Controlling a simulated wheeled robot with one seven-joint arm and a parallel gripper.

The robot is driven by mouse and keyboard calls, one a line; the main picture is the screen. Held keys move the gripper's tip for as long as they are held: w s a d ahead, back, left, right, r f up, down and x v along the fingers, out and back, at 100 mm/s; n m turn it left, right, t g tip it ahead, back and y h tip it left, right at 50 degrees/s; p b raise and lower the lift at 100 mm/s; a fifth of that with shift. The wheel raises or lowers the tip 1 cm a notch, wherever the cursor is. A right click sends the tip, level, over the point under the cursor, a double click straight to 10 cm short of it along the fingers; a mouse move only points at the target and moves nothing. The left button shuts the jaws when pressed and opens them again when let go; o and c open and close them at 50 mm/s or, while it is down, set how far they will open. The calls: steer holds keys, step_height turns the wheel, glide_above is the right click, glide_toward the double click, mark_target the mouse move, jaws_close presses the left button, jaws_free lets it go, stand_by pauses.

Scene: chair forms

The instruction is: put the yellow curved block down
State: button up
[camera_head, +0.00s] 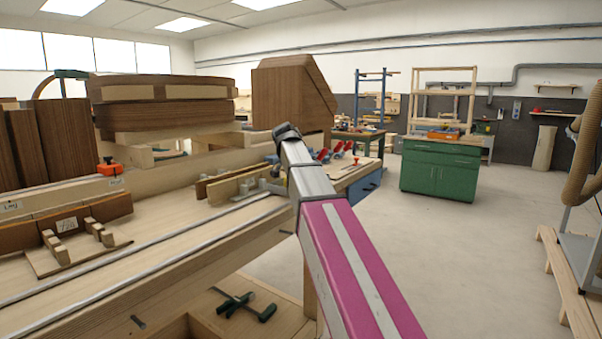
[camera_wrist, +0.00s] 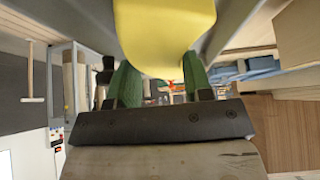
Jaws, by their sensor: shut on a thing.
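The yellow curved block (camera_wrist: 165,35) fills the top middle of the wrist view, and its upper part is cut off by the frame edge. My gripper (camera_wrist: 160,82) is shut on it, with a green finger on either side of its lower end. In the head view my pink and grey arm reaches forward over the right side of the workbench (camera_head: 150,240). The gripper and the yellow block cannot be made out there, as the arm hides that spot. What lies directly under the block cannot be told.
Stacked brown curved forms (camera_head: 165,100) and a large brown block (camera_head: 290,95) stand at the back of the bench. Clamps (camera_head: 338,150) sit near its far end. A green cabinet (camera_head: 438,170) stands beyond open floor. The bench's front strip is mostly clear.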

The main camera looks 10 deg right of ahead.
steer(key=shift+f, duration=0.1)
steer(key=o, duration=0.8)
steer(key=v, duration=1.2)
